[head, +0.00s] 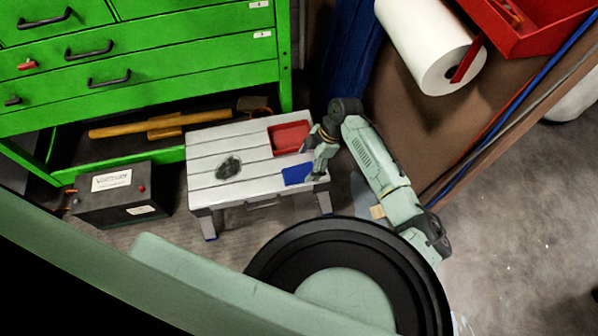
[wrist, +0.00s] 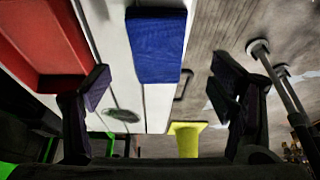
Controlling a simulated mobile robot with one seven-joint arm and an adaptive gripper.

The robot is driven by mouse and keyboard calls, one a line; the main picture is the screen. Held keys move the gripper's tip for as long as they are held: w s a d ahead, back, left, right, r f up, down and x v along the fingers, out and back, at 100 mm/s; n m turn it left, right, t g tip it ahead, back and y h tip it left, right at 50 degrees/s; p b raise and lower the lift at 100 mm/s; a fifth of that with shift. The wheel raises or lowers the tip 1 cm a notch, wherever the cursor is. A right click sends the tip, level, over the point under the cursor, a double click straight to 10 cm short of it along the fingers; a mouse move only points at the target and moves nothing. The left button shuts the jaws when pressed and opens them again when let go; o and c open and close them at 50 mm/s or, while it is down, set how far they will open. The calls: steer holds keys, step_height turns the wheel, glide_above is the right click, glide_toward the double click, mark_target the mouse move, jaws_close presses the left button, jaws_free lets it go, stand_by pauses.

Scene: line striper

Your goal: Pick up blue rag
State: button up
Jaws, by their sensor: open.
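The blue rag (head: 297,174) lies flat as a small folded rectangle at the right front corner of the slatted grey-white step table. In the wrist view the rag (wrist: 156,48) is ahead at the top centre, between and beyond the fingers. My gripper (head: 318,172) is at the right end of the table, just beside the rag. In the wrist view my gripper (wrist: 160,85) has its two dark fingers wide apart with nothing between them. Whether a finger touches the rag cannot be told.
The table (head: 215,150) also holds a red tray (head: 290,138) behind the rag and a dark crumpled thing (head: 229,167) to the left. A green drawer cabinet (head: 150,60) stands behind, a black battery box (head: 120,195) at left. A yellow thing (wrist: 187,138) shows in the wrist view.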

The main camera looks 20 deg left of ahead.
mark_target(299, 172)
steer(key=x, duration=0.2)
steer(key=p+x, duration=0.1)
steer(key=x, duration=0.1)
steer(key=shift+a+f, duration=0.1)
steer(key=shift+a, duration=0.35)
steer(key=shift+f, duration=0.3)
steer(key=shift+c, duration=0.4)
steer(key=c, duration=1.1)
